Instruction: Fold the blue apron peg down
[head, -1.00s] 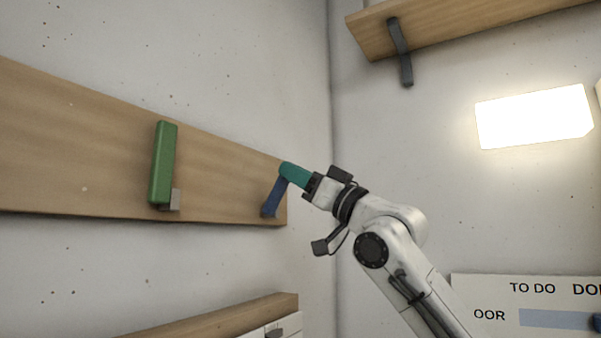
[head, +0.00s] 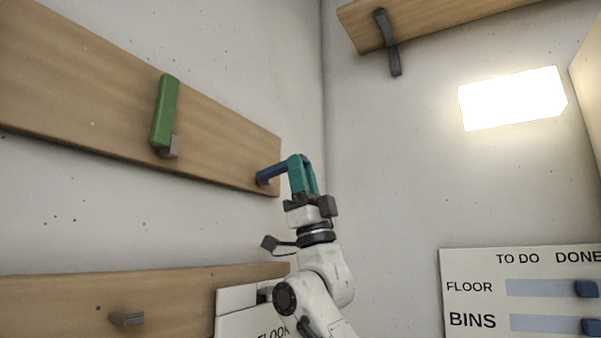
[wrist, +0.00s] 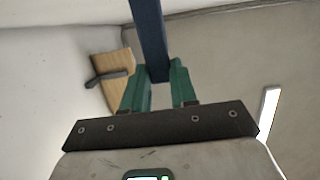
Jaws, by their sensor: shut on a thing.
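The blue apron peg (head: 273,171) is mounted near the right end of the upper wooden board on the left wall. It sticks out from the board toward the right, tilted a little upward. My gripper (head: 301,162), with teal fingers, reaches it from below and is shut on its outer end. In the wrist view the dark blue peg (wrist: 149,35) runs down from the top edge to between the fingertips (wrist: 160,78). The peg's outer tip is partly hidden by the fingers.
A green peg (head: 165,110) stands upright against the same wooden board (head: 90,90), to the left. A lower board (head: 60,300) carries a grey peg (head: 127,319). A shelf board with a grey peg (head: 388,42) is at top right. A sliding-marker sign (head: 520,265) hangs at lower right.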

